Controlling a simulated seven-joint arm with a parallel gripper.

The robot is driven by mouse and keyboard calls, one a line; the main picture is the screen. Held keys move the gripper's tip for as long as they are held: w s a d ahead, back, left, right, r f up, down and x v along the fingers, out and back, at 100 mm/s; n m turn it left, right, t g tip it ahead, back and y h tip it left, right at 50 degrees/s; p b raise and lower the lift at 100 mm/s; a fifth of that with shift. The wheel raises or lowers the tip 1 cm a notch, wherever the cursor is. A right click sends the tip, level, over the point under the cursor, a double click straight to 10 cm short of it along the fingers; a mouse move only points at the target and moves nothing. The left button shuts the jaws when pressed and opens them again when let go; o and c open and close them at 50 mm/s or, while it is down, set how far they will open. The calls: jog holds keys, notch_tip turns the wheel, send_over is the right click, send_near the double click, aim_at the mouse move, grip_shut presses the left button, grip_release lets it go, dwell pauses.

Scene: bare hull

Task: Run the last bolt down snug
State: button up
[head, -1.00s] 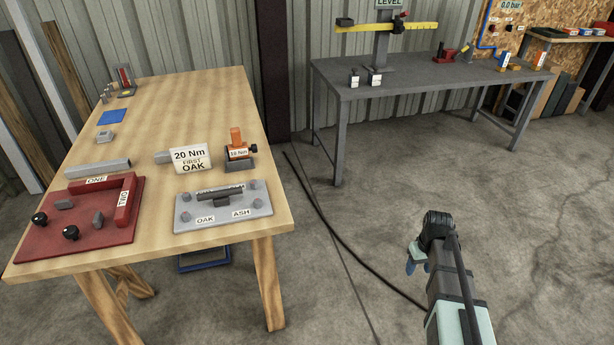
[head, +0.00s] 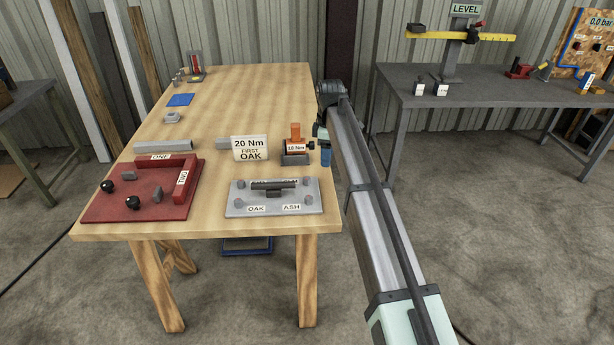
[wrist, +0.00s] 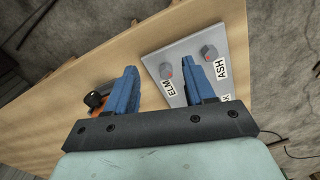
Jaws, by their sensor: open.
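The grey bolt plate (head: 277,210) lies at the table's front right, with a grey bolt near each corner. OAK and ASH labels mark its front edge; the dark bar (head: 273,184) across its middle covers the rear labels. The wrist view shows the ELM bolt (wrist: 165,71) and the ASH bolt (wrist: 208,52), each with a red mark. A card (head: 250,149) reads "20 Nm FIRST OAK". An orange tool (head: 296,133) marked 10 Nm stands on a dark block. My gripper (head: 325,153) is open and empty, just right of the orange tool, by the table's right edge. How tight the bolts sit cannot be told.
A red fixture (head: 105,207) with black knobs lies left of the plate. Grey bars (head: 163,146) and a blue pad (head: 180,100) lie further back. A grey bench (head: 400,82) with a LEVEL stand is at right. Open floor separates the tables.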

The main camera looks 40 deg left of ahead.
notch_tip(320, 180, up, 4)
jog(key=n, duration=0.2)
send_over(307, 178)
notch_tip(307, 178, down, 14)
dwell(0.3)
grip_shut()
dwell(0.4)
